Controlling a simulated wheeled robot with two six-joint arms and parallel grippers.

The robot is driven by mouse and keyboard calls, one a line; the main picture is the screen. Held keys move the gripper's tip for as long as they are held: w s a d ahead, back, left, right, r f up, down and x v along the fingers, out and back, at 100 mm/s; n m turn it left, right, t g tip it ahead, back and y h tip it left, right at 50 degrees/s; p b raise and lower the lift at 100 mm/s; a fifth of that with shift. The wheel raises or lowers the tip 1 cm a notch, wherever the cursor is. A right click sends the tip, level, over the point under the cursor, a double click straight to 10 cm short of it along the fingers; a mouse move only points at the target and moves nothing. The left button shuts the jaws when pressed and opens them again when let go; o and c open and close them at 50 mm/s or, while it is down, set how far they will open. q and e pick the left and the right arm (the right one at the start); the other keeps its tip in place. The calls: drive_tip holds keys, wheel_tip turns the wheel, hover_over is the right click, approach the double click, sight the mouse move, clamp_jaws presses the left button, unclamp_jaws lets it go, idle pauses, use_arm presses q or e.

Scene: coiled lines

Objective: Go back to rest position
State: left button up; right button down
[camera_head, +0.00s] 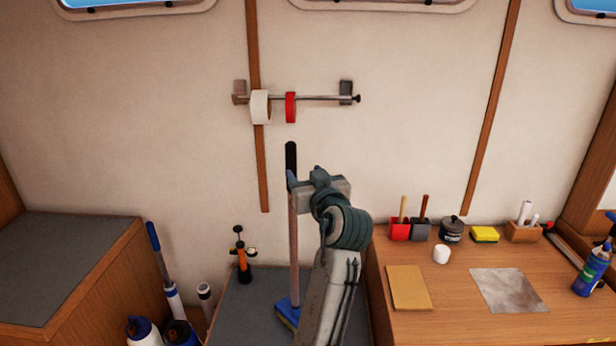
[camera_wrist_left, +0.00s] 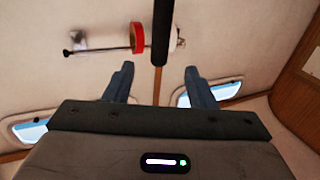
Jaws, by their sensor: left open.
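My left gripper (camera_head: 306,178) is open, at the middle of the head view, in front of the cream wall. Its arm rises from the bottom edge. In the left wrist view its two blue-grey fingers (camera_wrist_left: 160,82) stand apart. A brush's black handle (camera_head: 291,158) rises just beyond and beside the gripper. In the wrist view the handle (camera_wrist_left: 162,35) shows upright, ending near the gap between the fingers; I cannot tell whether they touch it. The brush's blue and yellow head (camera_head: 286,314) is low beside my arm. My right gripper is in neither view.
A wall rail (camera_head: 325,98) holds a white roll (camera_head: 260,106) and a red roll (camera_head: 290,107) above the gripper. A wooden desk (camera_head: 450,324) with small items stands right. A grey-topped cabinet (camera_head: 65,262) stands left, with bottles (camera_head: 143,330) beside it.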

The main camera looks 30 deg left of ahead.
use_arm(q)
drive_tip(key=s+d+f+m+g+h, duration=0.1)
drive_tip(key=s+f+m+h, duration=0.4)
drive_tip(key=f, duration=0.8)
drive_tip(key=s+d+f+m+g+h, duration=0.1)
drive_tip(key=s+f+h, duration=0.2)
drive_tip(key=s+f, duration=0.75)
drive_tip(key=s+d+f+m+g+h, duration=0.3)
drive_tip(key=s+f, duration=0.4)
drive_tip(key=s, duration=0.2)
drive_tip(key=s+d+f+m+g+h, duration=0.2)
drive_tip(key=s+d+f, duration=0.1)
drive_tip(key=s+f, duration=0.55)
wheel_tip(320, 180, down, 28)
drive_tip(key=a+f+g+b, duration=0.1)
drive_tip(key=a+g+b, duration=0.1)
drive_tip(key=a, duration=0.1)
drive_tip(key=s+a+f+b, duration=0.1)
drive_tip(key=s+f+b, duration=0.1)
drive_tip(key=s+f, duration=1.7)
wheel_tip(320, 180, down, 4)
drive_tip(key=shift+r+g, duration=0.1)
drive_tip(key=shift+g, duration=0.3)
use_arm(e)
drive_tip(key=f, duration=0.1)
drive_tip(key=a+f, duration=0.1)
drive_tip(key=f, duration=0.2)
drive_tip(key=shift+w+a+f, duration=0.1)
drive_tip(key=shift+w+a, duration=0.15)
